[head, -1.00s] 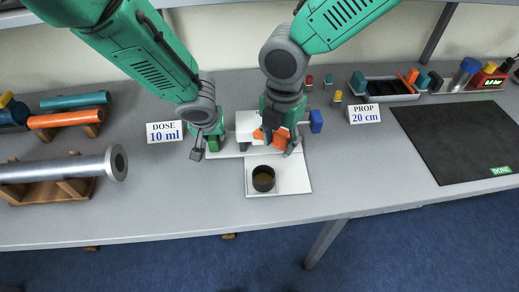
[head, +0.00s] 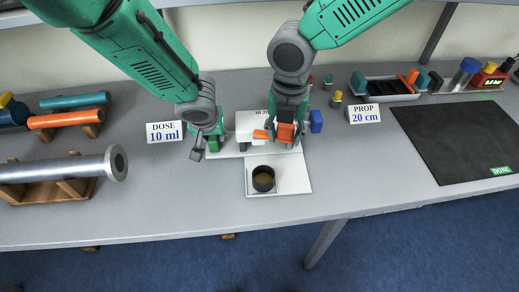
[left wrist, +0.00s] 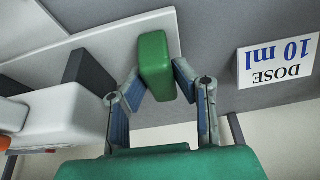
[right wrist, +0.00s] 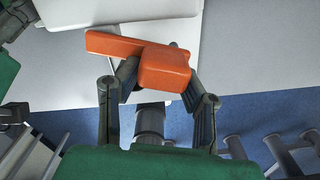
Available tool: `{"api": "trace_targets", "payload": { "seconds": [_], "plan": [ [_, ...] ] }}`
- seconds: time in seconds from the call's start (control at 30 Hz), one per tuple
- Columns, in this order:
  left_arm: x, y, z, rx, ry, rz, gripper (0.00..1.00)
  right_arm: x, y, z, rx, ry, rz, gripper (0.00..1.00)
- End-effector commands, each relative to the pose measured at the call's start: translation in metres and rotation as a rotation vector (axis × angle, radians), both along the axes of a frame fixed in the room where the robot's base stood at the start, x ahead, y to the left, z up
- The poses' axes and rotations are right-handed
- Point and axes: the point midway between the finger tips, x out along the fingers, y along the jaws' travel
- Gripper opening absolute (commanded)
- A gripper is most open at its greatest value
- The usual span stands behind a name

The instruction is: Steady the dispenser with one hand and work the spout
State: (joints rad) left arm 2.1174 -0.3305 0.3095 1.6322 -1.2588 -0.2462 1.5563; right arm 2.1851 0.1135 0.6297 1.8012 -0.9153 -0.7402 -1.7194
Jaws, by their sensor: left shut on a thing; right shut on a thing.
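The white dispenser (head: 250,124) stands mid-table on a white base. At its left end is a green block (head: 213,145), also in the left wrist view (left wrist: 155,66). My left gripper (head: 205,149) is shut on this green block. The orange spout lever (head: 261,134) is at the dispenser's front, with its narrow arm pointing left. My right gripper (head: 287,143) is shut on its thicker part, which shows between the fingers in the right wrist view (right wrist: 163,70). A dark cup (head: 263,178) with brownish contents stands upright in front. My right arm hides part of the dispenser.
A DOSE 10 ml sign (head: 165,132) stands left, a PROP 20 cm sign (head: 364,114) right. A metal pipe (head: 60,170) lies on a wooden stand at left. A black mat (head: 455,140) is at right.

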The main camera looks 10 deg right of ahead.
Motion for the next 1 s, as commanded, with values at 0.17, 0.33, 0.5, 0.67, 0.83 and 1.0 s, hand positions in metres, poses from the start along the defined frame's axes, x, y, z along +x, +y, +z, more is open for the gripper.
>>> {"api": "trace_targets", "payload": {
  "seconds": [0.17,0.33,0.5,0.67,0.83,1.0],
  "plan": [
    [-0.002,-0.004,0.000,-0.005,0.002,-0.008,0.00,0.013,-0.003,0.001,0.007,-0.006,0.185,0.00],
    [-0.002,-0.004,0.000,-0.005,0.002,-0.008,0.00,0.017,-0.005,0.001,0.006,-0.006,0.263,0.00],
    [-0.002,-0.004,0.000,-0.006,0.001,-0.007,0.00,0.016,-0.005,0.001,0.006,-0.006,0.261,0.00],
    [-0.001,-0.003,0.000,-0.005,0.001,-0.005,0.00,0.016,-0.006,0.001,0.005,-0.004,0.260,0.59],
    [-0.001,-0.002,0.000,-0.003,0.000,-0.003,0.00,0.015,-0.006,0.000,0.003,-0.003,0.260,0.59],
    [0.000,-0.001,0.000,-0.001,0.000,-0.002,0.00,0.016,-0.007,0.009,0.003,-0.004,0.258,0.59]
  ]
}}
